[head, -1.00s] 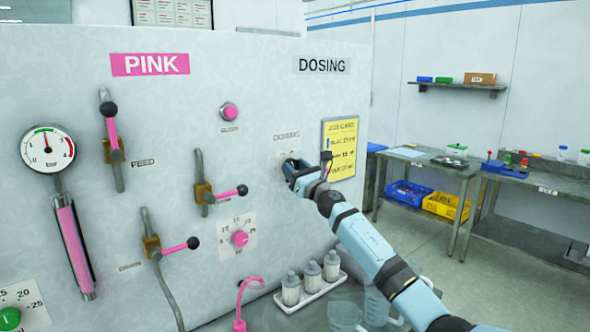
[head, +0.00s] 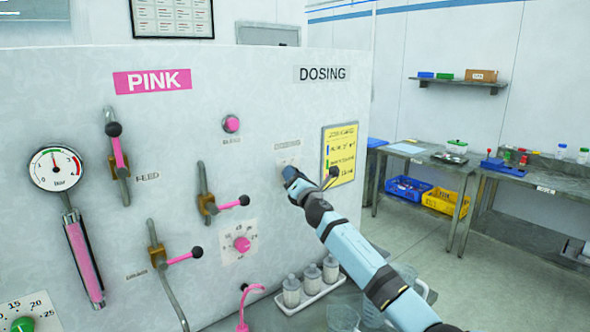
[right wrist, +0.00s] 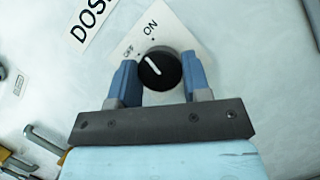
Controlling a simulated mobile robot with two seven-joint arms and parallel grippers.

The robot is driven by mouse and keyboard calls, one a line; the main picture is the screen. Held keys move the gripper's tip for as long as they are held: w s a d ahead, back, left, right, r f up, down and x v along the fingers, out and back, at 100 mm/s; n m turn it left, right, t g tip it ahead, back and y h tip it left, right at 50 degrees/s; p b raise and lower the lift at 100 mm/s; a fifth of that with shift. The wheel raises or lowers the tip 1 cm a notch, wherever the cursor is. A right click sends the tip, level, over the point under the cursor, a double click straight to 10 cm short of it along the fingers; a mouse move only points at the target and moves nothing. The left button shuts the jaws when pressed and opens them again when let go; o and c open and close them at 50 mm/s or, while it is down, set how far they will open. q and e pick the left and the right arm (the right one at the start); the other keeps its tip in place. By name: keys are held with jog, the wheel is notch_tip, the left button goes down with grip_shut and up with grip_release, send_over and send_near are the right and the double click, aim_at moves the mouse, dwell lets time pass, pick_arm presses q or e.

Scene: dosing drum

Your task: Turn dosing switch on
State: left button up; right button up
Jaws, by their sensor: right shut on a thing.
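The dosing switch is a round black knob (right wrist: 160,70) with a white pointer line. It sits on a white plate (right wrist: 176,38) marked OFF and ON. The pointer aims up-left in the right wrist view, toward the OFF mark. My right gripper (right wrist: 156,78) is shut on the knob, one blue finger on each side. In the head view my right gripper (head: 289,174) is at the panel below the small dosing label, and it hides the knob there. My left gripper is not in view.
A yellow notice (head: 341,152) hangs just right of my right gripper. Pink-handled levers (head: 232,203) and a pink dial (head: 242,244) are on the panel to the left. White bottles (head: 312,276) stand on a tray below. Benches (head: 420,160) stand at the right.

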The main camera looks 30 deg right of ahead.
jog(key=shift+r+m+g+h+p, duration=0.1)
jog(key=shift+m+g+h+p, duration=0.35)
jog(key=shift+m+p, duration=0.7)
jog(key=shift+m+g+h+p, duration=0.4)
jog(key=shift+m+p, duration=0.2)
jog(key=shift+m, duration=0.95)
jog(key=o, duration=0.9)
jog(key=shift+o, duration=0.2)
